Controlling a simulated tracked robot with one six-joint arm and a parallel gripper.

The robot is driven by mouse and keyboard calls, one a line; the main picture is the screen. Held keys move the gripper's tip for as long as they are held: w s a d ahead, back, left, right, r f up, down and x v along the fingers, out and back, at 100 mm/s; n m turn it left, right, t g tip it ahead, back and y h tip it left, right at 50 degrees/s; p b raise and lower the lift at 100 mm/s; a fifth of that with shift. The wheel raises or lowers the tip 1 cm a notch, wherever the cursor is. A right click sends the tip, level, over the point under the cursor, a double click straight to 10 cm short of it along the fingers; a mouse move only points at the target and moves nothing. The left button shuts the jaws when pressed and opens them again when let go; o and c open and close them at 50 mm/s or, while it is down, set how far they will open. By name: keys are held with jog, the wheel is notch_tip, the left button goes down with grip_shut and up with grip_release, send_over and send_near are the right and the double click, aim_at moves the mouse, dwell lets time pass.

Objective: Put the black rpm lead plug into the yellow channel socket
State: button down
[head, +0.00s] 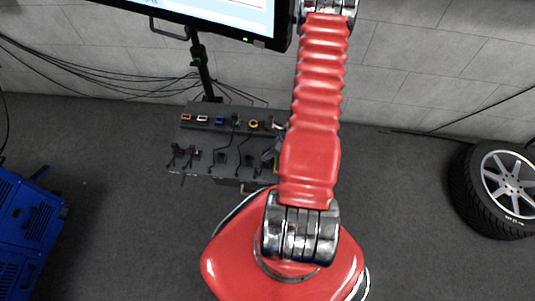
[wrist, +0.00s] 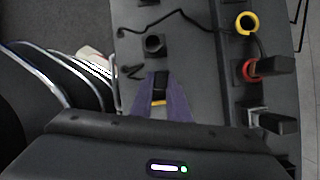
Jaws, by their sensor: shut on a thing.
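The yellow channel socket (wrist: 246,22) is a yellow ring on the console's socket row, at the upper right of the wrist view. Its opening looks empty. It also shows in the head view (head: 253,124). My gripper (wrist: 160,106) is shut on a black plug (wrist: 161,82) in the wrist view, between two purple fingers. A small orange-yellow band shows between the fingertips. The gripper is over the console's lower part, away from the yellow socket. In the head view my arm hides most of the gripper. Whether the held plug is the rpm lead cannot be read.
A red socket (wrist: 249,68) beside the yellow one has a black plug in it, as does a pale socket (wrist: 254,117). A black plug or holder (wrist: 153,44) with a thin lead stands close by. In the head view a monitor (head: 215,12) is above the console (head: 175,160).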

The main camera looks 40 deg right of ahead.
jog(key=shift+r, duration=0.15)
jog(key=shift+r, duration=0.35)
jog(key=shift+w+r, duration=0.1)
jog(key=shift+r, duration=0.25)
jog(key=shift+r, duration=0.35)
jog(key=shift+r, duration=0.35)
jog(key=shift+r, duration=0.7)
jog(key=shift+r, duration=0.35)
jog(key=shift+r, duration=0.35)
jog(key=shift+r, duration=0.6)
